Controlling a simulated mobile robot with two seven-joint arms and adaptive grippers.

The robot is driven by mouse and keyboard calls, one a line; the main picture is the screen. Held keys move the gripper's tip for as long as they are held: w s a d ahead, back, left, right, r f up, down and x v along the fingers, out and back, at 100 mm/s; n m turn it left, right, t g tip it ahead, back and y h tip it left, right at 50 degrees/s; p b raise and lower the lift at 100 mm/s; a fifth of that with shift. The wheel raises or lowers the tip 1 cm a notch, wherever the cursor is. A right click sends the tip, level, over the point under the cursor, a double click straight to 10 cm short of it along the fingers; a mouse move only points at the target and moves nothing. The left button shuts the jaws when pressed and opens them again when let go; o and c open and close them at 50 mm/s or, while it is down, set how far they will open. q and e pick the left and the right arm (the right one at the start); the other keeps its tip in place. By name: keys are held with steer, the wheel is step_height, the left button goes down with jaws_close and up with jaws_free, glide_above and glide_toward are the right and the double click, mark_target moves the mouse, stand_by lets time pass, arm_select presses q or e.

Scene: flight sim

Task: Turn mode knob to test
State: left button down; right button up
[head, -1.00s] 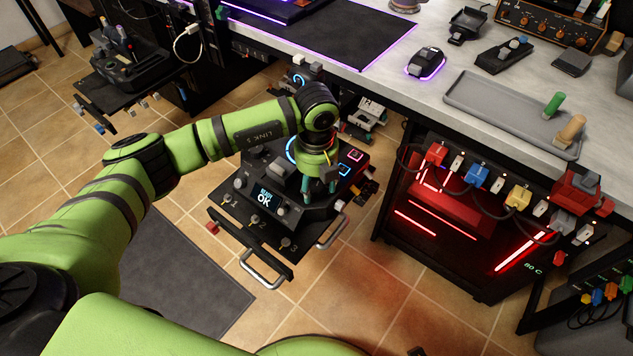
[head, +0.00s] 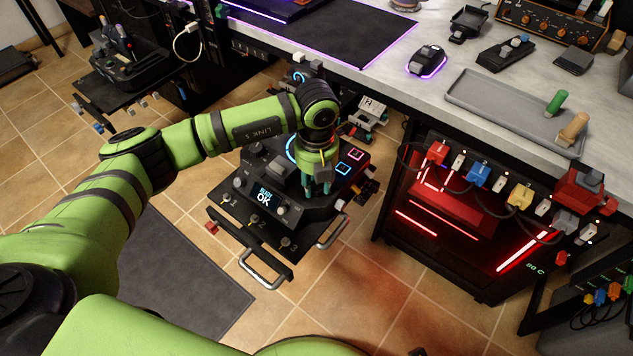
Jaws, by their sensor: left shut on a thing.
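A dark control panel (head: 228,204) stands out below the desk, with a small lit display (head: 265,195) that reads READY OK. My left gripper (head: 318,191) points down onto the right part of this panel, its teal fingertips close together. It is shut on the mode knob, which the fingers and wrist hide, so its pointer and setting cannot be read. Other small knobs sit beside the display, and a blue lit ring shows partly behind my wrist. My right gripper is not in view.
Lit square buttons (head: 355,155) are just right of the gripper. Metal handles (head: 264,274) stick out at the panel's front. A black case with red lights (head: 440,225) and coloured plugs stands to the right, under the desk (head: 400,85). Tiled floor is clear in front.

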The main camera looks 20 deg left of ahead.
mark_target(317, 186)
arm_select(q)
steer(key=shift+f+m+b, duration=0.1)
steer(key=shift+m+b, duration=0.3)
steer(key=shift+m, duration=0.8)
steer(key=shift+m+b, duration=0.45)
steer(key=shift+m, duration=0.95)
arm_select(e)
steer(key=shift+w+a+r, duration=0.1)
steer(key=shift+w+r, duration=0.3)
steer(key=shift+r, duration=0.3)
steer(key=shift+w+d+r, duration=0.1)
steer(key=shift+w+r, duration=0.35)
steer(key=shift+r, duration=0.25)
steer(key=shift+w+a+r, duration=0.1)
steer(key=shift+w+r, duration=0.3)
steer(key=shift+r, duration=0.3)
arm_select(q)
steer(key=c, duration=0.9)
jaws_free()
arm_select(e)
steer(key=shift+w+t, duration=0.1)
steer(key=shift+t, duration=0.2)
arm_select(q)
step_height(317, 186, up, 12)
